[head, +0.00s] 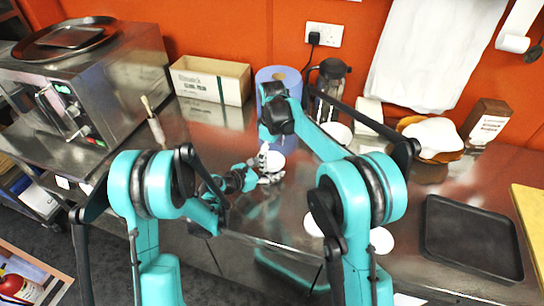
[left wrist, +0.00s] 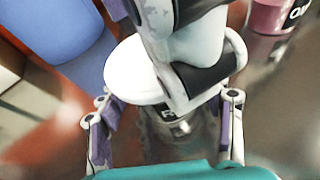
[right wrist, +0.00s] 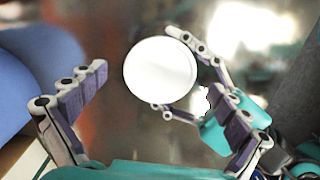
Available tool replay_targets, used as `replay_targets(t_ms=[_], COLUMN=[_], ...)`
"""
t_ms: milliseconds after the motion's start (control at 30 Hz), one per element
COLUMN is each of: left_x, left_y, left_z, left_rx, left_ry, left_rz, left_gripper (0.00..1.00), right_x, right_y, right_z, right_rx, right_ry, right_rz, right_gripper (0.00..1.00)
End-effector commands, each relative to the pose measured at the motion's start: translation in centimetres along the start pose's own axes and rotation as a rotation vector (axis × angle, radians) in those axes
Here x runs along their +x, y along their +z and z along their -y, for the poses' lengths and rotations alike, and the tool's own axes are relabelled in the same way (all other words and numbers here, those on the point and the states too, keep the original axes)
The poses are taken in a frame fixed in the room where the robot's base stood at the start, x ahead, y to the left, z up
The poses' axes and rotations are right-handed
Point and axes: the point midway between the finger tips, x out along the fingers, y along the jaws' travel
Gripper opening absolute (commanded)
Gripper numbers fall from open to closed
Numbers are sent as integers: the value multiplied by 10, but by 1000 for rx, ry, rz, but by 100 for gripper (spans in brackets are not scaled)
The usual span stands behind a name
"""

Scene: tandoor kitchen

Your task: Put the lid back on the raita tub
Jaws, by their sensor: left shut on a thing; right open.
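The raita tub (left wrist: 172,118), clear with a dark label, is upright between the fingers of my left gripper (left wrist: 166,97), which is shut on it. A round white disc, apparently the lid (left wrist: 128,72), lies over the tub's top in the left wrist view; I cannot tell whether it is seated. It shows from above in the right wrist view (right wrist: 160,72). My right gripper (right wrist: 160,82) is open above the disc, fingers spread either side of it and apparently empty. Its finger hides part of the disc in the left wrist view.
A blue paper roll (head: 283,78) stands close behind the grippers, with a cardboard box (head: 211,82) left of it and a French press (head: 330,85) to the right. A black tray (head: 472,238) lies at right. A pink-filled tub (left wrist: 272,15) stands nearby.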

Motion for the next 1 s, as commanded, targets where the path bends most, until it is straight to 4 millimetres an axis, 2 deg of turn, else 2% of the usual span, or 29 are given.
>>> replay_targets(t_ms=[500, 700, 967, 1000], left_x=[0, 0, 0, 0], left_y=[-1, -1, 0, 0], left_z=[0, 0, 0, 0], left_rx=[2, 2, 2, 2], left_ry=[1, 1, 1, 1], left_rz=[-1, -1, -1, -1], left_gripper=[14, 14, 14, 68], right_x=[-97, -113, -114, -114], right_y=[0, 0, 0, 0], right_z=[0, 0, 0, 0], right_rx=[0, 0, 0, 0], right_ry=[0, 0, 0, 0], right_rz=[0, 0, 0, 0], right_gripper=[100, 100, 100, 100])
